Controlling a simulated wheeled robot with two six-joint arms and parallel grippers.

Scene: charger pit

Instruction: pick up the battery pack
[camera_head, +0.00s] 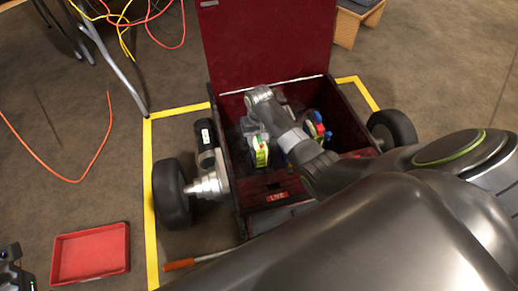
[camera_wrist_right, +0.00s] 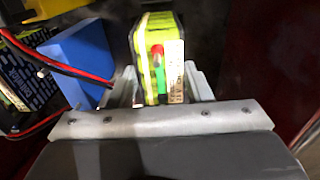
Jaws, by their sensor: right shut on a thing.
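The battery pack (camera_head: 260,153) has a yellow-green and white label and is inside the open dark red box. In the right wrist view the battery pack (camera_wrist_right: 150,32) stands between the two grey fingers, with a red and a green mark on its near face. My right gripper (camera_head: 252,135) reaches down into the box and is shut on the pack; the wrist view shows the gripper (camera_wrist_right: 162,85) with a finger on each side. The pack's lower part is hidden. A dark part of my left gripper (camera_head: 12,268) shows at the lower left edge; its jaws are unclear.
The box (camera_head: 220,160) has a raised lid (camera_head: 265,45) and wheels at its sides. A blue block (camera_wrist_right: 80,58) and red and black wires (camera_wrist_right: 62,68) lie left of the pack.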

